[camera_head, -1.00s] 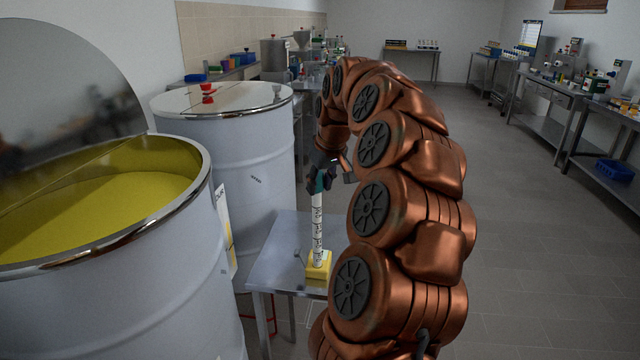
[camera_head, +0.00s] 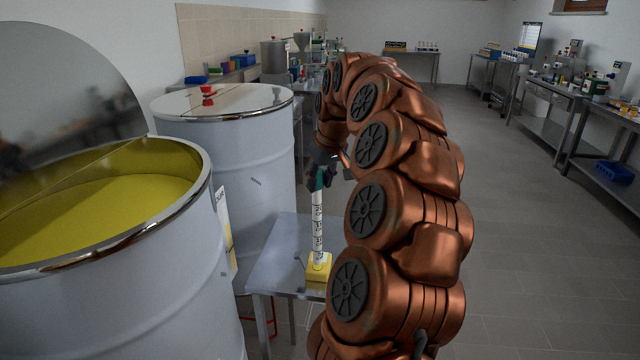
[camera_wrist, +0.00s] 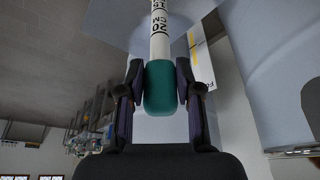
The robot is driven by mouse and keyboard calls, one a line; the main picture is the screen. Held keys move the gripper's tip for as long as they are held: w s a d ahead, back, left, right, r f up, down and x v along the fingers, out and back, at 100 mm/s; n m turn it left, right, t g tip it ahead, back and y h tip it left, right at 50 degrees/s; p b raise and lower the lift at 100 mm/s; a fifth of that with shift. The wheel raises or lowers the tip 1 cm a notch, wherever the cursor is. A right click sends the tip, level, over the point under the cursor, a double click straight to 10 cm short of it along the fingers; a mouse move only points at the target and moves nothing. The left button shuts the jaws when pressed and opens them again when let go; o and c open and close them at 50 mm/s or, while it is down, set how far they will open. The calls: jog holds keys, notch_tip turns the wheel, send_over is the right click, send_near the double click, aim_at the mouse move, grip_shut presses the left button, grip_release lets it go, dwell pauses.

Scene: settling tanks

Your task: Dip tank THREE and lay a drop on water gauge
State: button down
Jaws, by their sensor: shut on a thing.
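My gripper (camera_head: 320,178) is shut on the teal handle (camera_wrist: 160,88) of a white dipstick (camera_head: 318,225) with dark graduation marks. The stick is upright, handle on top. Its lower end meets a yellow block (camera_head: 319,268) on a small metal table (camera_head: 280,257); I cannot tell whether it is inside the block or just above it. Which tank is THREE is unreadable. No water gauge is identifiable.
A closed white tank (camera_head: 235,150) with a red knob (camera_head: 207,95) on its lid stands behind the table. A partly hidden label (camera_head: 224,225) hangs beside the open tank. Benches with equipment line the back and right (camera_head: 560,95). The floor at right is clear.

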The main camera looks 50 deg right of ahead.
jog(key=shift+r+p, duration=1.05)
jog(key=shift+r, duration=1.65)
